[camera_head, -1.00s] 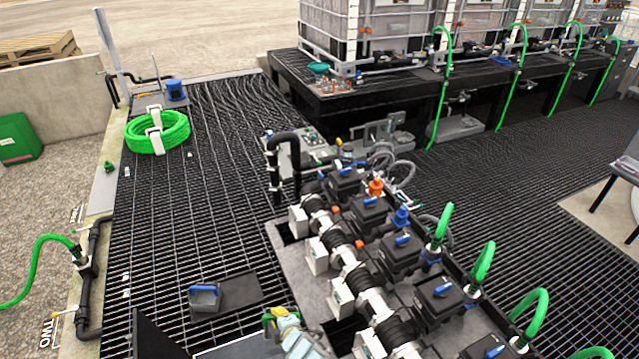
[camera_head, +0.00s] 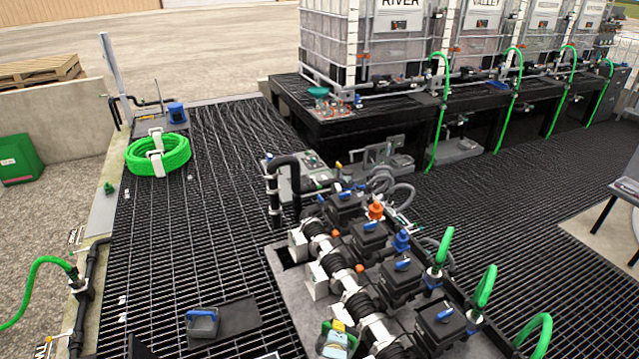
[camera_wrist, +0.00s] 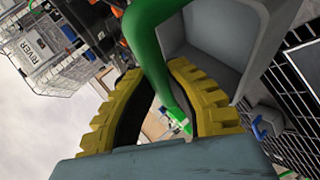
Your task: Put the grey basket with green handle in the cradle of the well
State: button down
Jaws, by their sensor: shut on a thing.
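My gripper (camera_head: 337,338) is at the bottom of the head view, in front of the valve manifold's near left side. In the wrist view its yellow fingers (camera_wrist: 157,75) are closed around a green handle (camera_wrist: 150,40). The handle belongs to the grey basket (camera_wrist: 215,55), whose hollow grey body hangs beside and beyond the fingers, partly cut off. In the head view the basket is mostly hidden or out of frame. I cannot clearly make out the well's cradle in either view.
The valve manifold (camera_head: 365,265) fills the centre right. A coiled green hose (camera_head: 157,155) lies at left. Open grating (camera_head: 200,240) lies between.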

jog(key=shift+s+d+r, duration=0.3)
jog(key=shift+d+r, duration=0.1)
jog(key=shift+d, duration=0.05)
jog(key=s+a+r+n+y, duration=0.1)
jog(key=s+a+r, duration=0.3)
jog(key=r, duration=0.5)
jog(key=s+a+r, duration=0.2)
jog(key=s+r, duration=0.4)
jog(key=r, duration=0.3)
notch_tip(320, 180, down, 12)
jog(key=b, duration=1.1)
jog(key=s+r+p, duration=0.5)
jog(key=r+p, duration=0.6)
jog(key=p, duration=0.2)
jog(key=s+r+p, duration=0.5)
jog(key=r+p, duration=0.7)
jog(key=p, duration=0.1)
jog(key=shift+s+p, duration=0.35)
jog(key=shift+d+f, duration=0.1)
